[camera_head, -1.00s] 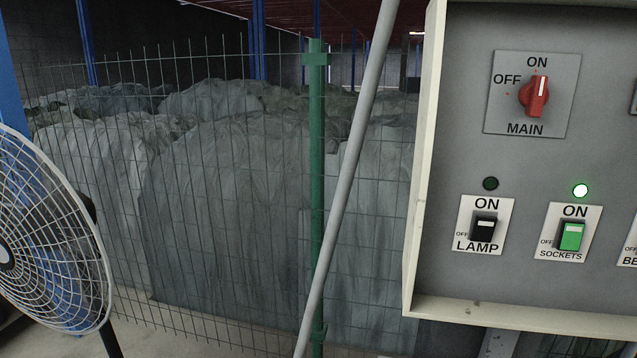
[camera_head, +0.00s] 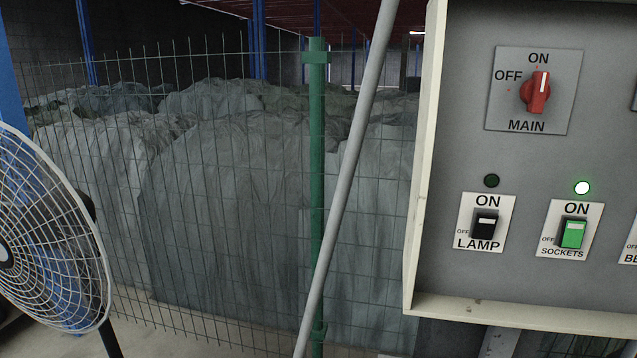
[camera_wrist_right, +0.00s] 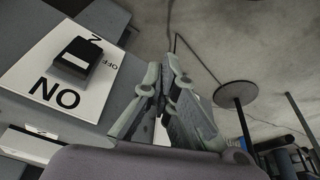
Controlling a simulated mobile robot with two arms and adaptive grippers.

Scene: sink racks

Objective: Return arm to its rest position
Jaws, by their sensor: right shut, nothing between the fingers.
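My right gripper (camera_wrist_right: 162,76) shows in the right wrist view, with its fingers shut and nothing held between them. A black rocker switch (camera_wrist_right: 76,58) on a white ON/OFF plate (camera_wrist_right: 32,72) is to the left of the fingers, apart from them in the picture. Neither of my grippers shows in the head view. There the control panel (camera_head: 557,280) stands at the right. Its red MAIN knob (camera_head: 536,92) points to ON. The LAMP switch (camera_head: 485,225) is black under an unlit indicator. The SOCKETS switch (camera_head: 574,233) is green under a lit one.
A fan (camera_head: 60,235) stands at the left. A wire fence with a green post (camera_head: 317,150) and a slanted grey pole (camera_head: 350,170) is left of the panel, with large covered bundles (camera_head: 225,205) behind it. A dark round disc (camera_wrist_right: 236,94) is beyond the gripper over concrete floor.

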